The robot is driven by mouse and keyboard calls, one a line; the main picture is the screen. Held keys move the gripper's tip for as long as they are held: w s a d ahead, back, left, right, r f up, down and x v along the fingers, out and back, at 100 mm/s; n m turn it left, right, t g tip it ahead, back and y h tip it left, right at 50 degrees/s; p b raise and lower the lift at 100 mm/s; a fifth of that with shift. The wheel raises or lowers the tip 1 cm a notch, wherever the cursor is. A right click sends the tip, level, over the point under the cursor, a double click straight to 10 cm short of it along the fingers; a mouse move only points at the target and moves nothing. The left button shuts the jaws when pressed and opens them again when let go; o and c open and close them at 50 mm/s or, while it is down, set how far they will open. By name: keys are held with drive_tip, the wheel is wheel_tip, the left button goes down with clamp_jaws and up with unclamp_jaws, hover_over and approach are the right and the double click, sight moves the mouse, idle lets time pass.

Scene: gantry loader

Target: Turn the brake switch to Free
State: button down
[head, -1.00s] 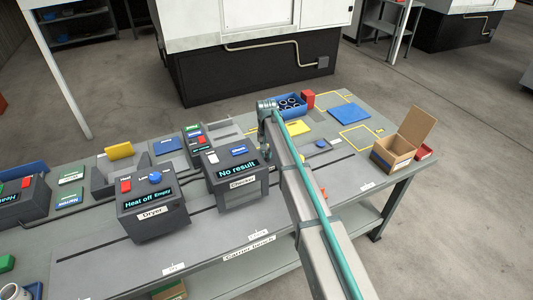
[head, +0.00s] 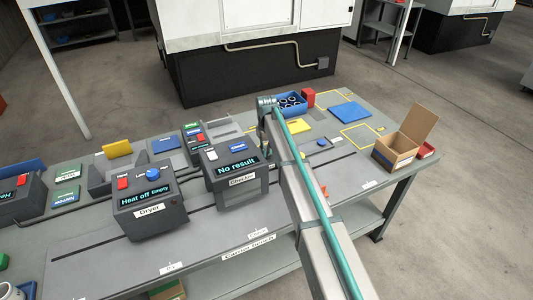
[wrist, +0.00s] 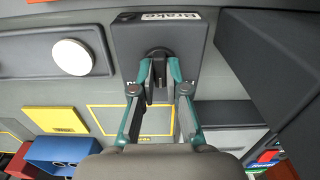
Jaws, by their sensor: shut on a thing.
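In the wrist view the brake box (wrist: 125,42) is a dark box with a white "Brake" label (wrist: 168,18). Its dark brake switch (wrist: 157,88) stands out from the front face. My gripper (wrist: 159,72) has its teal fingers on both sides of the switch and is shut on it. Small white lettering beside the switch is mostly hidden by the fingers, so I cannot read the switch's setting. In the head view my arm hides the brake box and the fingertips.
The checker (head: 236,183) and the dryer (head: 150,205) stand left of my arm. A blue bin (head: 291,103), a red block (head: 308,98) and an open cardboard box (head: 398,153) are to its right. In the wrist view a dark housing (wrist: 270,50) stands close on the right.

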drive_tip(key=n+b, duration=0.1)
drive_tip(key=n, duration=0.4)
drive_tip(key=shift+n, duration=0.3)
idle(0.4)
drive_tip(key=c, duration=1.2)
unclamp_jaws()
wheel_tip(320, 180, up, 12)
drive_tip(key=shift+r, duration=0.1)
